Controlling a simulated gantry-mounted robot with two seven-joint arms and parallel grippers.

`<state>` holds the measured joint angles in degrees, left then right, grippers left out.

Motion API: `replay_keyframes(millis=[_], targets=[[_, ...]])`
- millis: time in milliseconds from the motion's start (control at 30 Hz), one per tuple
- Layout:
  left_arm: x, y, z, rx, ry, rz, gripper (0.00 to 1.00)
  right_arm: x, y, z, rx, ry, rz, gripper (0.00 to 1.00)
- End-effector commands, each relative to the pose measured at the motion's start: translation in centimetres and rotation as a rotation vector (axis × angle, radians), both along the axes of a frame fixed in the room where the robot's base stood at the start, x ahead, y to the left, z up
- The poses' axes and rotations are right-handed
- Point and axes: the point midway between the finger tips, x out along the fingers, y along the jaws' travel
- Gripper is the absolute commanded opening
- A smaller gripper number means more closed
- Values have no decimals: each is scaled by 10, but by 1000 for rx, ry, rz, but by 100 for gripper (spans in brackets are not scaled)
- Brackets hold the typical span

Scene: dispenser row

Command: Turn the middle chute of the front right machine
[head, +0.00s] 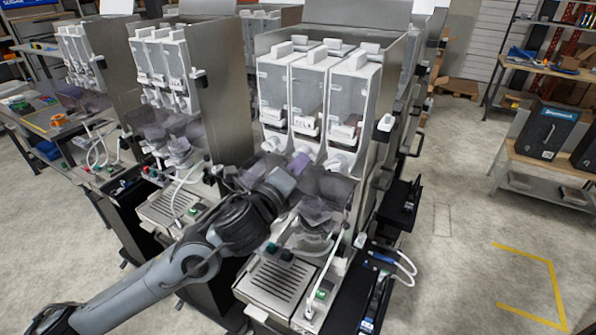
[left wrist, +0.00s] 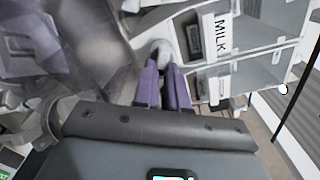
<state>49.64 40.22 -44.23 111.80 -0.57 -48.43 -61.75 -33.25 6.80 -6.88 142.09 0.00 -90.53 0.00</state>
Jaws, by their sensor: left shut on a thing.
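The front right machine (head: 390,110) stands near the centre of the head view, with three clear canisters side by side. Its middle canister (head: 308,95) carries a label, which reads MILK in the left wrist view. My left gripper (head: 299,164) reaches in from the lower left, just below that canister. Its purple fingers (left wrist: 164,80) are shut on the white middle chute (left wrist: 161,50), whose rounded end shows between the fingertips. The chute is mostly hidden by the gripper in the head view. My right gripper is in neither view.
White chutes stand on either side, the left (head: 272,144) and the right (head: 339,163). A drip tray (head: 277,284) and a white hose (head: 330,265) are below. Another machine (head: 165,75) stands to the left. The floor at the right is clear up to a wooden bench (head: 545,165).

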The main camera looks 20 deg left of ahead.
Motion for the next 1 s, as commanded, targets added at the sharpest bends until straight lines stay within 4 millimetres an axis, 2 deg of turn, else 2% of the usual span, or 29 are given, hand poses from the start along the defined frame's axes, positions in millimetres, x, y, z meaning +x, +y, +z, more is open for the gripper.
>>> replay_keyframes(millis=[533, 567, 733, 1000], targets=[[0, 0, -1, 29, -4, 0, 0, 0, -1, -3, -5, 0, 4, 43], [0, 0, -1, 29, -4, 0, 14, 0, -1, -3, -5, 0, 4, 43], [0, 0, -1, 28, -4, 0, 38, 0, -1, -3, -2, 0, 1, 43], [0, 0, -2, 29, -2, 1, 38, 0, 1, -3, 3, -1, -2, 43]])
